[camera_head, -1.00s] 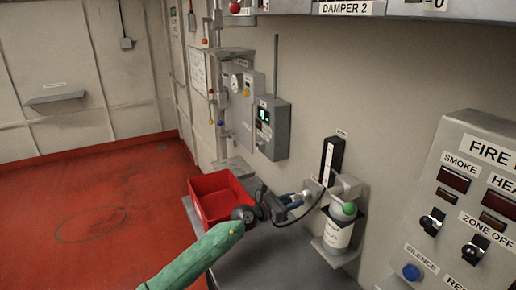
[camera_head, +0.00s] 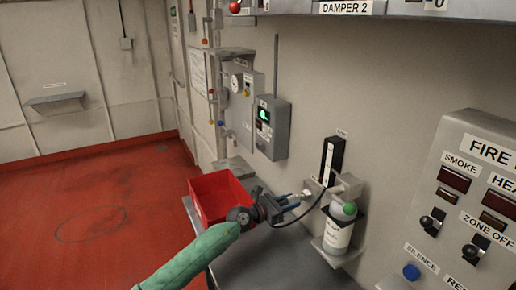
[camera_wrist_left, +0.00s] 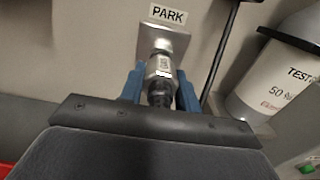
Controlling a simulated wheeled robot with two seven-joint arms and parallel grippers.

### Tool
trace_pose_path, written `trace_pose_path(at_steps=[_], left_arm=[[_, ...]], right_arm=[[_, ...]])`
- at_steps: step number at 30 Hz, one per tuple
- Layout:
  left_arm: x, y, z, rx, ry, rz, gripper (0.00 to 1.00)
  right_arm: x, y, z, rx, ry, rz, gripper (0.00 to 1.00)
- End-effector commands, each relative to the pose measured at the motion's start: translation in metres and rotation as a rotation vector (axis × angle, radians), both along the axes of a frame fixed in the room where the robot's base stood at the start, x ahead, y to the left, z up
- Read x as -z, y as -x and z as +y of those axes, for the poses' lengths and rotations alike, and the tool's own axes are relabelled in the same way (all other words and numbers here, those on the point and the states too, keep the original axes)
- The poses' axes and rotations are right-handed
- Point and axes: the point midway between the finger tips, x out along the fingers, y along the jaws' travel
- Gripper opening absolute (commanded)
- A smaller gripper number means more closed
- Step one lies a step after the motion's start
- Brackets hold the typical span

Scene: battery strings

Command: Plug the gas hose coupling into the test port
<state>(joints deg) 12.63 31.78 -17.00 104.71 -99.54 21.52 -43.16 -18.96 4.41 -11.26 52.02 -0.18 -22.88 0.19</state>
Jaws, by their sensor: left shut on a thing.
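My left gripper (camera_head: 291,202) comes in from the left on a green-sleeved arm. Its blue fingers are shut on the hose coupling (camera_wrist_left: 160,76), a metallic fitting with a dark rear end. The coupling points at the metal holder under the PARK label (camera_wrist_left: 162,38); I cannot tell whether they still touch. In the head view the coupling (camera_head: 306,194) shows as a pale piece just beyond the fingertips. A dark hose (camera_head: 309,211) curves from there toward the gas bottle. The grey detector box (camera_head: 272,127) with a green-lit display is on the wall; I cannot make out a test port.
A white bottle (camera_head: 337,233) with a green top stands in a wall bracket right of the gripper. A red bin (camera_head: 216,192) sits on the grey bench (camera_head: 262,262), close behind the gripper. A fire panel (camera_head: 468,210) with switches fills the right side.

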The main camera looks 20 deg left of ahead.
Motion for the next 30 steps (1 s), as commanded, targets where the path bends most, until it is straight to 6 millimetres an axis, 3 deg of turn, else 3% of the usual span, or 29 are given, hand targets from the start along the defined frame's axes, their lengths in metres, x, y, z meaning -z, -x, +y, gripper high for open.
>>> trace_pose_path(at_steps=[5, 17, 30], left_arm=[[0.0, 0.003, 0.003, 0.0, -0.001, -0.001, 0.05], [-0.001, 0.009, 0.007, 0.0, -0.001, -0.002, 0.05], [0.0, 0.016, 0.012, 0.0, 0.0, 0.0, 0.05]], right_arm=[[0.0, 0.0, -0.002, -0.001, 0.001, 0.0, 0.36], [0.001, 0.0, -0.026, -0.005, 0.024, -0.001, 0.36], [0.002, 0.0, -0.004, 0.0, 0.003, -0.001, 0.36]])
